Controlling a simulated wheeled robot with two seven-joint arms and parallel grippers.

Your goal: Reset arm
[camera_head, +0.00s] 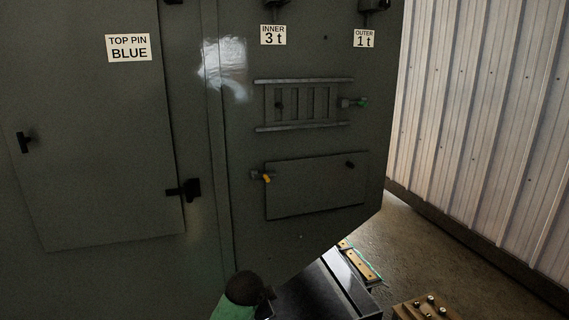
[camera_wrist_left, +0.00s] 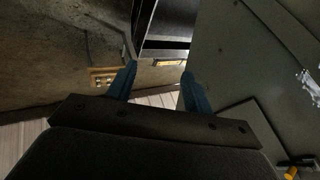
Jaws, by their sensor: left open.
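My left gripper (camera_wrist_left: 157,82) shows in the left wrist view, with two blue fingers spread apart and nothing between them. Beyond the fingertips are a dark box-like edge and a small yellowish strip, apart from the fingers. In the head view a green and black part of my own arm shows at the bottom middle, in front of the enclosure; the fingers cannot be made out there. My right gripper is in neither view.
A dark green enclosure (camera_head: 90,180) with latches fills the left and middle. It carries a ladder-like grille (camera_head: 303,103) and a lower panel (camera_head: 318,187). A dark bench (camera_head: 318,290) and a wooden block with pegs (camera_head: 425,308) stand low right. Floor (camera_head: 425,255) is clear by the corrugated wall (camera_head: 485,110).

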